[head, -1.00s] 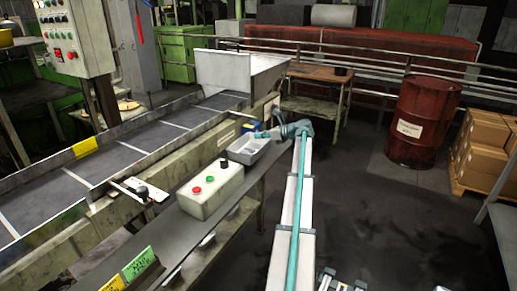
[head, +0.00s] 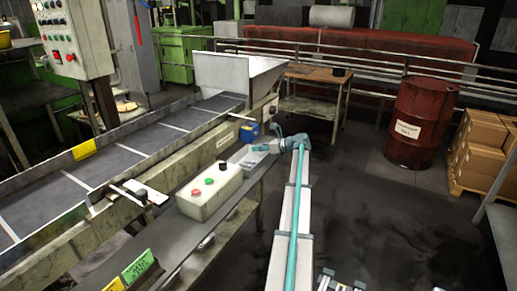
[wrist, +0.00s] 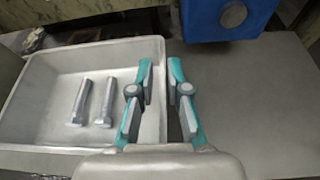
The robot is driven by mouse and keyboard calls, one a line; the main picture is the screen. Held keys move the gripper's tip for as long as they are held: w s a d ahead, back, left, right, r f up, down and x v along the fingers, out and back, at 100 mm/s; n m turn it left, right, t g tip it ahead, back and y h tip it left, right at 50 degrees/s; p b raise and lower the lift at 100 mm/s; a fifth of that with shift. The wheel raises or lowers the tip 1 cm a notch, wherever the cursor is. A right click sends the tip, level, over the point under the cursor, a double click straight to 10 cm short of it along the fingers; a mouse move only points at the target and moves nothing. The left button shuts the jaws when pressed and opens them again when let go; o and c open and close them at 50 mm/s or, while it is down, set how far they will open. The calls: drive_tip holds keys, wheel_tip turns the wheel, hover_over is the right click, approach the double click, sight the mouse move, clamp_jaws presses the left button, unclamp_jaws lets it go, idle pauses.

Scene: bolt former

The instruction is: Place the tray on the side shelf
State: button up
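A grey metal tray (head: 246,160) sits on the grey ledge beside the conveyor, partly hidden by my gripper (head: 262,148). In the wrist view the tray (wrist: 45,130) fills the left side, with two metal bolts (wrist: 92,102) lying in it. My gripper (wrist: 161,68) is over the tray's right wall, one teal finger on the inner side and one on the outer side. A gap shows between the fingers, so it looks open around the rim. I cannot tell which surface is the side shelf; a grey one (head: 500,222) shows at the right edge.
A control box (head: 210,192) with red and green buttons stands just in front of the tray. A blue box (head: 249,132) is close behind it, also in the wrist view (wrist: 208,20). A wooden table (head: 318,73), red barrel (head: 413,122) and cartons (head: 478,140) stand farther off.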

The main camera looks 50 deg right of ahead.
drive_tip(key=shift+o, duration=0.7)
drive_tip(key=shift+r, duration=0.1)
drive_tip(key=b+v, duration=0.1)
drive_tip(key=v, duration=1.1)
drive_tip(key=shift+b, duration=0.3)
